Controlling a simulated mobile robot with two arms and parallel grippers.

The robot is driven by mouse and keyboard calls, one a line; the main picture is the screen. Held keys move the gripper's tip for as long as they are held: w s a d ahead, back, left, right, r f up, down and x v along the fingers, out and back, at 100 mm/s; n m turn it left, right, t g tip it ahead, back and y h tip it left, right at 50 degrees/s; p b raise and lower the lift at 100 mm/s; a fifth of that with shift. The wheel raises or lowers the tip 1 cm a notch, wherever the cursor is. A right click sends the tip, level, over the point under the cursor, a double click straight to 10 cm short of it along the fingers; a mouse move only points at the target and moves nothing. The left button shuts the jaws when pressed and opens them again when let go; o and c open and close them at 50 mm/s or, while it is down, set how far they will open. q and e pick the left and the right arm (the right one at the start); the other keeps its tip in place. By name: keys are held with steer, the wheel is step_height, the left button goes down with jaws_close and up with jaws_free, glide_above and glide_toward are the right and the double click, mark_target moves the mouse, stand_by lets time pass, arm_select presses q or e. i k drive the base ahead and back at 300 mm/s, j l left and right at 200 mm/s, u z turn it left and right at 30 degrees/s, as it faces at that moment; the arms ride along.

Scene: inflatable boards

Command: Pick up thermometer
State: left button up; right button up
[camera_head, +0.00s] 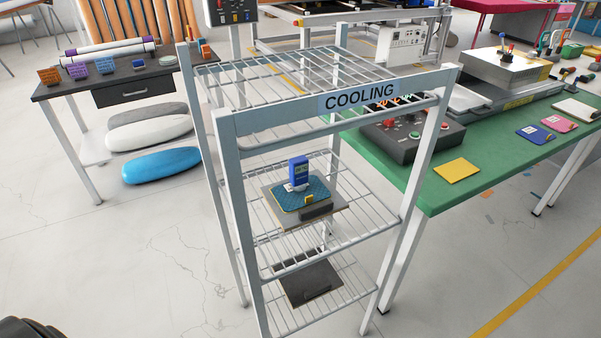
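A blue handheld device with a dark display and a pale lower part, which looks like the thermometer (299,170), stands on the middle shelf of the cooling rack (222,128). It is upright on a teal board (316,190) with a yellow tag, and the board lies on a grey plate (284,214). Rack wires and the front frame lie around it. Neither of my grippers shows. A dark rounded shape at the bottom left corner is cut off, and I cannot tell what it is.
A green table (421,186) stands close on the rack's right, with a dark control box (408,138) and a yellow pad (457,170). A dark table (131,78) is at the left. A dark plate (311,280) lies on the lower shelf. The floor in front is clear.

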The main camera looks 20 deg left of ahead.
mark_target(298, 167)
steer(key=i+l+u, duration=0.1)
steer(key=l, duration=0.25)
steer(key=i+l+u, duration=0.1)
steer(key=i+l, duration=0.15)
steer(key=i+l+u, duration=0.1)
steer(key=l, duration=0.35)
steer(key=l+u, duration=0.3)
steer(key=l, duration=0.7)
